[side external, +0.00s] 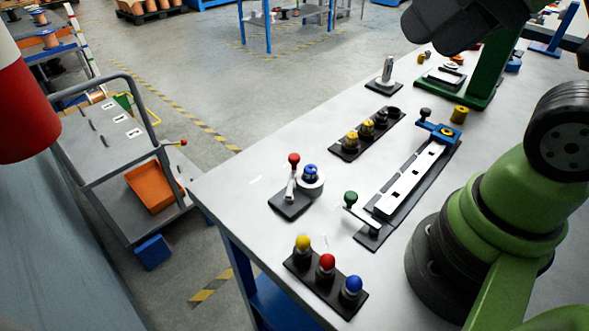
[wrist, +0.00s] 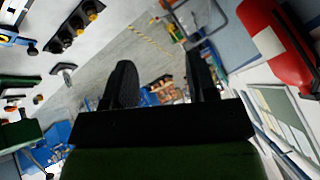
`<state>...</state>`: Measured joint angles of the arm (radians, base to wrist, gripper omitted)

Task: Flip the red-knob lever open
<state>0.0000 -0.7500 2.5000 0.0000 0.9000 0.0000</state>
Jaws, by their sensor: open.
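The red-knob lever (side external: 292,181) stands roughly upright on a dark base plate at the near left part of the grey table in the side view. Its red ball is at the top of a short metal arm. A pale round pulley with a blue knob (side external: 310,178) is right beside it. My gripper (wrist: 162,82) shows in the wrist view with its two black fingers spread apart and nothing between them. It is well away from the lever. I cannot make out the lever in the wrist view.
A strip with yellow, red and blue knobs (side external: 326,264) lies near the front edge. A green-knob lever (side external: 351,199) and a long white rail (side external: 410,180) lie to the right. A dark strip with yellow pulleys (side external: 365,136) lies behind. Bare table surrounds the lever's left side.

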